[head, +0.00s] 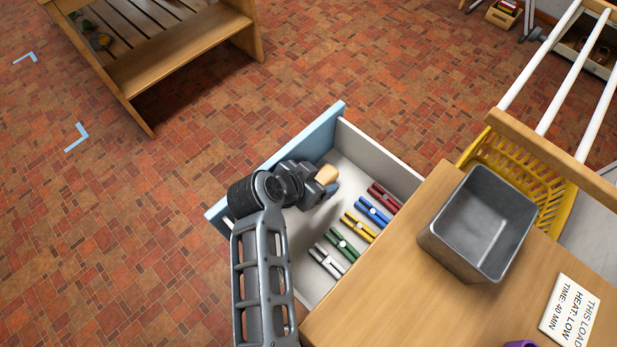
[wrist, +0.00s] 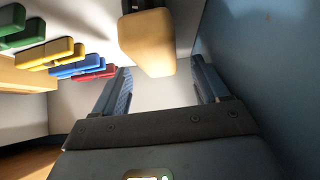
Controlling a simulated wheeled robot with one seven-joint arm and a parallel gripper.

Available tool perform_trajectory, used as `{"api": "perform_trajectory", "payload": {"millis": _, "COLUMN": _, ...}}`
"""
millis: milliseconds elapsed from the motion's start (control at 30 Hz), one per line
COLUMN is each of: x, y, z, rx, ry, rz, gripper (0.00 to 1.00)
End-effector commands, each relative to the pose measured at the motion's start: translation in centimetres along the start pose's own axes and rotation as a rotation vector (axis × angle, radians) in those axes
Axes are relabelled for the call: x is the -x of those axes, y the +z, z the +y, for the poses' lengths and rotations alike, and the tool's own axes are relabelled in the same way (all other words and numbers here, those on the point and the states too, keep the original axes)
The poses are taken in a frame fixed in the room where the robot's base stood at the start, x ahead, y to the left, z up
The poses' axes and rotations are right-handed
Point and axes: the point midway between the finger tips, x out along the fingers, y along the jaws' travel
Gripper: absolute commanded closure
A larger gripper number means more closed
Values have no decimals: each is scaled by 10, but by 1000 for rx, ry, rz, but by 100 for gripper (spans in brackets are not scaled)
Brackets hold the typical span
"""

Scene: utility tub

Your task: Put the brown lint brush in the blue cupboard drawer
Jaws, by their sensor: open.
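The light brown lint brush (head: 327,174) is inside the open blue-fronted drawer (head: 301,138), near its front panel. In the wrist view the brush (wrist: 148,45) shows as a tan block with a darker part at its top edge. My gripper (head: 322,186) reaches down into the drawer beside the brush. In the wrist view its two fingers (wrist: 160,80) are open and apart, with the brush just beyond and between their tips. I cannot tell whether the brush touches a finger. The brush's underside is hidden.
Several coloured clothes pegs (head: 360,226) lie in a row in the drawer, right of my gripper. A grey bin (head: 480,222) and a label card (head: 570,310) are on the wooden top (head: 400,290). A yellow basket (head: 515,165) stands behind.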

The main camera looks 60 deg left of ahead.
Motion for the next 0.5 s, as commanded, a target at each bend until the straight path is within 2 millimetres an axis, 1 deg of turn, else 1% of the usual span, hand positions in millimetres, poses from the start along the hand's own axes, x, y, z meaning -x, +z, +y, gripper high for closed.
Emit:
{"api": "perform_trajectory", "payload": {"millis": 133, "x": 7, "y": -6, "z": -1, "rx": -1, "ry": -3, "rz": 2, "gripper": 26}}
{"api": "perform_trajectory", "payload": {"millis": 300, "x": 47, "y": -8, "z": 0, "rx": 1, "ry": -2, "rz": 2, "gripper": 26}}
{"api": "perform_trajectory", "payload": {"millis": 500, "x": 89, "y": -8, "z": 0, "rx": 1, "ry": -2, "rz": 2, "gripper": 26}}
